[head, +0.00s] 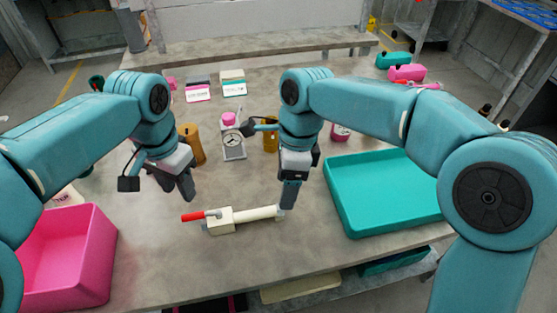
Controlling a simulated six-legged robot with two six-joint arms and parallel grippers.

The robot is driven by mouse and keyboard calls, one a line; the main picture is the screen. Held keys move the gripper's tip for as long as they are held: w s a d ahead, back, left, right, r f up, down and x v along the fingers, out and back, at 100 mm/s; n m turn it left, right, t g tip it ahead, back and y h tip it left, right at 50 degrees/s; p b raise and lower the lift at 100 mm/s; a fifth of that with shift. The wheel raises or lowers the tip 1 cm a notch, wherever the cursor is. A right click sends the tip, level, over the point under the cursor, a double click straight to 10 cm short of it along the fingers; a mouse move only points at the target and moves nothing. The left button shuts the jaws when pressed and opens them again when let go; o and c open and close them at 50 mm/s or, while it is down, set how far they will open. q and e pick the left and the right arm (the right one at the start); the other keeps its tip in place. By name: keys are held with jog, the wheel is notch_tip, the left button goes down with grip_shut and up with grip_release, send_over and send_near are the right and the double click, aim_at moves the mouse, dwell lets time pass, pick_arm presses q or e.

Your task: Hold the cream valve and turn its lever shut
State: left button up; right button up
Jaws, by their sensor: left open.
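The cream valve (222,222) lies on the grey table at the front middle, with its pipe running to the right. Its red lever (194,216) points left, roughly in line with the pipe. My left gripper (184,190) is open, pointing down above and behind the lever, apart from it. My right gripper (288,196) points down at the right end of the pipe. Its fingers overlap that end in the picture; I cannot tell whether they touch or grip it.
A pink bin (75,260) stands at the front left and a wide teal tray (375,228) at the right. Behind the grippers are a gauge (232,142) and an orange cylinder (191,145). The table in front of the valve (230,265) is clear.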

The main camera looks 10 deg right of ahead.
notch_tip(320, 180, up, 3)
jog(key=w+a+n+t+h, duration=0.1)
jog(key=w+n+h, duration=0.1)
jog(key=w, duration=0.1)
notch_tip(320, 180, down, 16)
dwell(0.3)
grip_shut()
